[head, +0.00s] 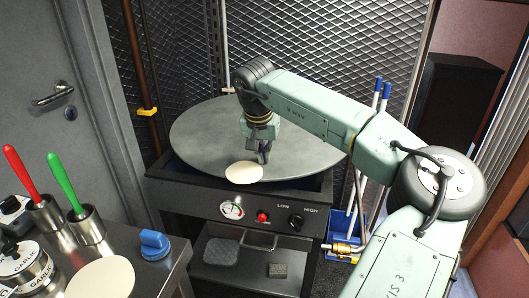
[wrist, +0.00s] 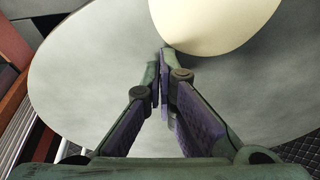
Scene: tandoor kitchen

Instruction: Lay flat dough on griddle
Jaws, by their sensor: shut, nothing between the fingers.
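A pale round flat dough (head: 244,172) lies on the front part of the large round grey griddle (head: 205,130) in the head view. In the wrist view the dough (wrist: 212,22) is at the top, just past my fingertips, with the griddle (wrist: 75,75) around it. My gripper (head: 265,157) points down over the griddle beside the dough's right edge. In the wrist view the fingers of my gripper (wrist: 163,55) are together with nothing between them. Whether the fingertips touch the dough or the griddle I cannot tell.
A second pale round dough (head: 100,278) lies on the metal counter at the lower left. Red (head: 20,168) and green (head: 66,183) handles stand in metal cups there, near a blue knob (head: 155,244). A mesh wall (head: 330,60) stands behind the griddle.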

